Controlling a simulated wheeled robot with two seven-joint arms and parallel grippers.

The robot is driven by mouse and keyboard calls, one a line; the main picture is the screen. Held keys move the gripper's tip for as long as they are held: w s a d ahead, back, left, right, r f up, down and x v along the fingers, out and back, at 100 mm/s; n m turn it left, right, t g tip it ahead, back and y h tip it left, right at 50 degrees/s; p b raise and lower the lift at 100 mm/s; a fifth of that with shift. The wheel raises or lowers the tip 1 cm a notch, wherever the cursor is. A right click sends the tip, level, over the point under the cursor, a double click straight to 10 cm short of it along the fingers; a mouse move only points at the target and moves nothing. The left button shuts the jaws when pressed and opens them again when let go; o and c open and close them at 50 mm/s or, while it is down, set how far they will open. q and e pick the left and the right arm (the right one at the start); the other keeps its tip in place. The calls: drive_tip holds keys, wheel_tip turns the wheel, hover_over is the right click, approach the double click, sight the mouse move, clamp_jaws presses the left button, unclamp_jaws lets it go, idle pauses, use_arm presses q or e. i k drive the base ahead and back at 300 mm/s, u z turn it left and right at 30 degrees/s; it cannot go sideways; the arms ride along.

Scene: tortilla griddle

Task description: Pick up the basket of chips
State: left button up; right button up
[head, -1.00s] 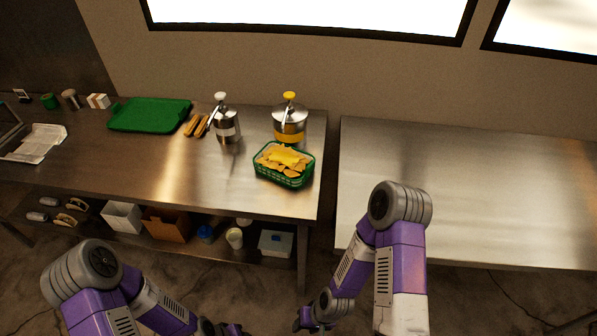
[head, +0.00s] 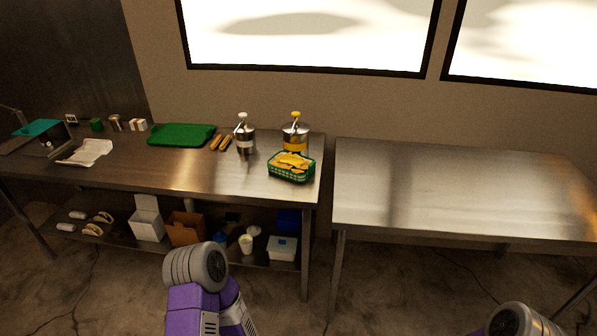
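A green basket (head: 292,174) filled with yellow chips (head: 291,160) stands upright near the right end of the left steel table (head: 180,179). Part of my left arm shows at the bottom centre-left, and a small part of my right arm shows at the bottom right. Both are well below and apart from the basket. Neither gripper is in the picture, and nothing covers the basket.
Two pump dispensers, one white-topped (head: 244,137) and one yellow-topped (head: 295,136), stand behind the basket. A green tray (head: 181,135) lies farther left. The right steel table (head: 460,188) is bare, with a narrow gap between the tables. Boxes and cups fill the lower shelf.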

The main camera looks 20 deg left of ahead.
sight(297, 169)
drive_tip(key=u, duration=0.7)
drive_tip(key=i, duration=0.65)
drive_tip(key=u, duration=0.7)
drive_tip(key=i, duration=0.85)
drive_tip(key=z, duration=0.35)
